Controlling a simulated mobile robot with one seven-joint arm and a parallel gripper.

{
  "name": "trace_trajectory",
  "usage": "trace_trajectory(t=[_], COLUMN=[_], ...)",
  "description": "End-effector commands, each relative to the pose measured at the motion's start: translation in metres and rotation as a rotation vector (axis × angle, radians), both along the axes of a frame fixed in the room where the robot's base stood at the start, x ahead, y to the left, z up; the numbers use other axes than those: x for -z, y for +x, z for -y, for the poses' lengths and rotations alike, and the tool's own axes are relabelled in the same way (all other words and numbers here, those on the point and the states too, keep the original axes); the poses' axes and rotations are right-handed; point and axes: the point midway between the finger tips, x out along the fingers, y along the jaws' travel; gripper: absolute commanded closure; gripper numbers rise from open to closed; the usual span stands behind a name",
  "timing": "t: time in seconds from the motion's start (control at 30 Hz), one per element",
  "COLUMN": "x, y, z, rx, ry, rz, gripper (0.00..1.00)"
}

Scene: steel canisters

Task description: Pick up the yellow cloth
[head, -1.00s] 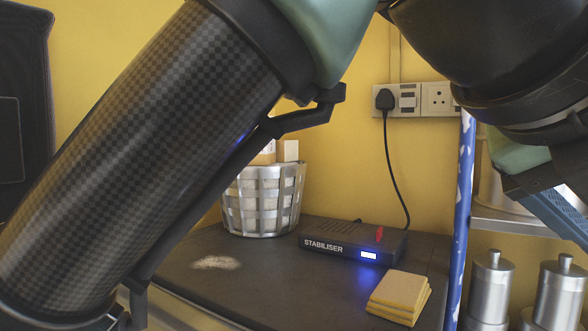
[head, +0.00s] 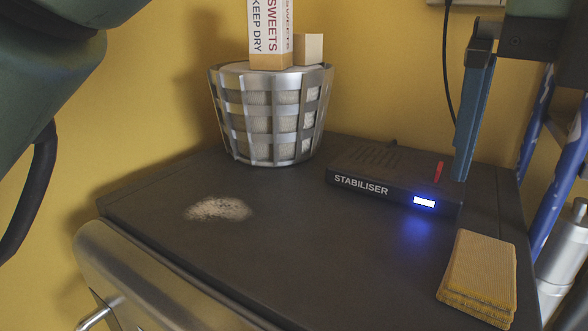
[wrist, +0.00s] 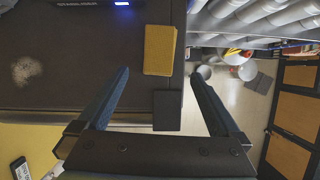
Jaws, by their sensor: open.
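The yellow cloth (head: 482,272) lies folded in a layered stack on the dark counter (head: 300,240), near its right edge. It also shows in the wrist view (wrist: 159,50), at the top middle. My gripper (wrist: 160,73) is open, and its two blue-grey fingers are apart with nothing held. In the wrist view the cloth appears between and beyond the fingertips. In the head view a blue finger (head: 474,118) hangs above and behind the cloth, near the stabiliser's right end. The gripper appears apart from the cloth.
The black stabiliser box (head: 385,182) with a lit display sits behind the cloth. A pale powder patch (head: 218,208) lies left. A rack with steel canisters (head: 562,248) stands right of the counter. The counter's middle is clear.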

Motion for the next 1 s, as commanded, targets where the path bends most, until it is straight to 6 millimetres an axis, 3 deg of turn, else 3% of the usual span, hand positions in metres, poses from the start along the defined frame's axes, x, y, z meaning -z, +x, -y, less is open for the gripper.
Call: trace_trajectory(t=[0.4, 0.67, 1.0], x=[0.061, 0.077, 0.114], y=[0.019, 0.026, 0.040], z=[0.017, 0.022, 0.031], rx=[0.002, 0.002, 0.002], ry=[-0.001, -0.002, -0.001], rz=[-0.004, -0.005, -0.002], gripper=[0.00, 0.00, 0.00])
